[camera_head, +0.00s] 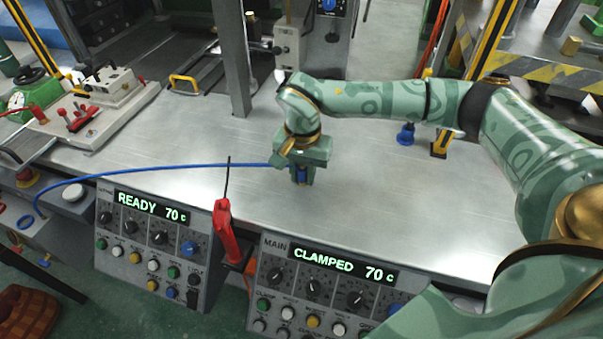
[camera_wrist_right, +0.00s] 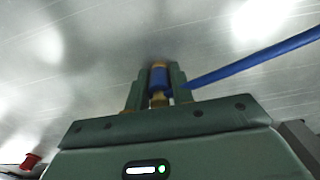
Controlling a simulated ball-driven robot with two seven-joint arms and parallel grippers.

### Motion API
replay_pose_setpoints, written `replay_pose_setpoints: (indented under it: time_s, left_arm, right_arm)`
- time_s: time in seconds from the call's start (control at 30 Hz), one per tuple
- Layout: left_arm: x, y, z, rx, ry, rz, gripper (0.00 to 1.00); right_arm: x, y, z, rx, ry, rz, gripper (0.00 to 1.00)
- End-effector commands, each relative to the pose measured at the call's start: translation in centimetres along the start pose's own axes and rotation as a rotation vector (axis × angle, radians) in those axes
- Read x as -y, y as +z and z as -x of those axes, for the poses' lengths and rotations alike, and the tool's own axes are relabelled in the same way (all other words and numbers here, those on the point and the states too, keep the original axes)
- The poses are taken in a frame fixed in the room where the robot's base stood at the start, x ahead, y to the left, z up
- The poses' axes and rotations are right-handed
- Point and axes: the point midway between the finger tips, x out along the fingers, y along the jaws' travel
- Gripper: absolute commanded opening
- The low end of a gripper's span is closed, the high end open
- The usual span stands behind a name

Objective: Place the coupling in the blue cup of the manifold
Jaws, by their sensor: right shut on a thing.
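My right gripper (camera_head: 300,172) is above the metal bench in the middle of the head view. It is shut on the coupling (camera_head: 301,175), a small blue body with brass-coloured ends. In the right wrist view the coupling (camera_wrist_right: 159,80) sits between the two green fingers (camera_wrist_right: 158,92). A blue hose (camera_head: 150,168) runs from the left console to the gripper; whether it joins the coupling is hidden. A small blue piece (camera_head: 406,134) stands on the bench at right, behind the forearm; I cannot tell whether it belongs to the manifold. My left gripper is not in view.
A READY panel (camera_head: 150,235) and a CLAMPED panel (camera_head: 325,285) line the bench front, with a red-handled tool (camera_head: 227,232) between them. A white plate with red clamps (camera_head: 78,118) lies at left. A grey post (camera_head: 236,60) rises behind. The bench middle (camera_head: 400,205) is clear.

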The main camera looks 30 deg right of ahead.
Motion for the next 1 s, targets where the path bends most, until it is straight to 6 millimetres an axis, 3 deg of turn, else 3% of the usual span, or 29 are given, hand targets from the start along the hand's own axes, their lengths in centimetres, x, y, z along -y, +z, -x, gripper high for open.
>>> replay_pose_setpoints:
  time_s: [0.27,0.3,0.37,0.67,0.77,1.0]
  left_arm:
    - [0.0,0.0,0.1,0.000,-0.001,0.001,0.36]
    - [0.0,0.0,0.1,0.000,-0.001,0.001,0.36]
    - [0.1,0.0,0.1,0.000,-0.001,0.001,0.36]
    - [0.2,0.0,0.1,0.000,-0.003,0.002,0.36]
    - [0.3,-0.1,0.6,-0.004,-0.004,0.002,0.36]
    - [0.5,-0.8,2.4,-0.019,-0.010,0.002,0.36]
  right_arm:
    - [0.0,0.0,-0.2,0.000,0.001,0.000,0.00]
    - [0.0,0.0,-0.1,0.000,0.001,0.000,0.34]
    - [0.0,0.0,-0.1,0.000,0.001,0.000,0.45]
    - [0.0,0.0,0.1,0.000,0.000,0.000,0.45]
    - [0.1,0.0,1.5,-0.003,-0.003,0.001,0.45]
    - [0.0,-0.1,7.3,-0.006,-0.005,0.001,0.45]
